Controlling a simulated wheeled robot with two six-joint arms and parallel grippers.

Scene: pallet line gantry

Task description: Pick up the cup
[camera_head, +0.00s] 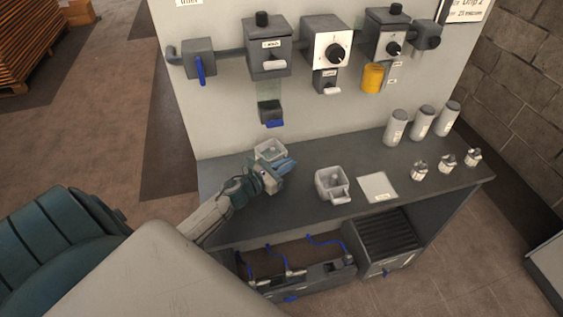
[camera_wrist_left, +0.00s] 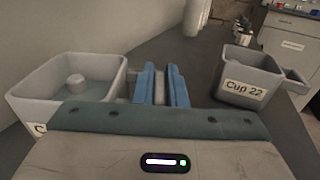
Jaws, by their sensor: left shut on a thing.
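Two pale grey square cups are in view. One cup (camera_head: 268,148) stands at the back left of the dark counter, and it fills the left of the wrist view (camera_wrist_left: 68,90), with a round post inside and a label partly hidden. My left gripper (camera_head: 284,166) is beside this cup; its blue fingers (camera_wrist_left: 161,85) are shut on a narrow part at the cup's right side, which looks like its handle. The cup looks upright; I cannot tell if it touches the counter. The other cup, labelled "Cup 22" (camera_head: 331,186), stands apart to the right, also in the wrist view (camera_wrist_left: 250,77). My right gripper is not seen.
A pale square plate (camera_head: 378,186) lies right of Cup 22. Several grey cylinders (camera_head: 396,128) and small metal fittings (camera_head: 419,171) stand farther right. A wall panel (camera_head: 225,110) with switch boxes and a yellow container (camera_head: 373,78) rises behind the counter (camera_head: 300,205).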

